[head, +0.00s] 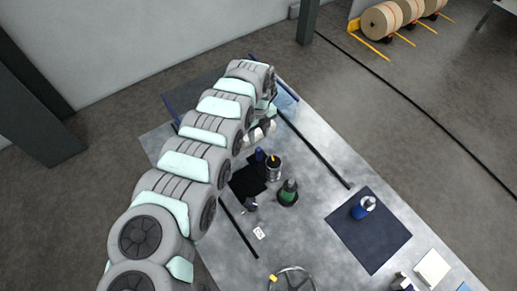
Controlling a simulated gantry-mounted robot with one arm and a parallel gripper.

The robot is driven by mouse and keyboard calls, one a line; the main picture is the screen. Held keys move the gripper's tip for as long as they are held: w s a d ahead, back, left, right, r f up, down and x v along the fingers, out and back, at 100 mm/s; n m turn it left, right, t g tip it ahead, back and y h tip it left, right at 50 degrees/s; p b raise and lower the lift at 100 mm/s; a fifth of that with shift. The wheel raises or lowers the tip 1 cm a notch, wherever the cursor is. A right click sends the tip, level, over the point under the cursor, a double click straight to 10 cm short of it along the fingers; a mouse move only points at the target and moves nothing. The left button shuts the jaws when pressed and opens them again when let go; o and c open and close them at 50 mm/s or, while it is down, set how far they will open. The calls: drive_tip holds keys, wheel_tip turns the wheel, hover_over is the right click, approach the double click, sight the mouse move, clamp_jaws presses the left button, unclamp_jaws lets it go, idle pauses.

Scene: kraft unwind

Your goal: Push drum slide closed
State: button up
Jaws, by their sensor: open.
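My arm reaches from the bottom left up to the far end of the grey metal table, and its end bends back down toward the table. My gripper (262,132) is at that end, low over the table, open; its fingers are small and partly hidden by the arm. I cannot clearly pick out the drum slide. A dark panel (196,94) with blue edge bars lies at the table's far end, partly covered by my arm. Two black rails run along the table, the right one (318,153) and the left one (240,229). Whether the gripper touches anything is unclear.
A tin (273,168), a blue bottle (259,155) and a green-and-black object (288,192) stand between the rails. A dark mat (366,235) holds a blue item (361,210). A wheel (293,280) sits at the front.

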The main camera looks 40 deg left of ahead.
sight(259, 149)
wheel_tip(259, 149, down, 11)
drive_tip(key=b, duration=0.3)
drive_tip(key=shift+r+b, duration=0.15)
drive_tip(key=shift+b, duration=0.2)
drive_tip(key=shift+d, duration=0.1)
drive_tip(key=shift+c, duration=0.3)
clamp_jaws()
idle(0.7)
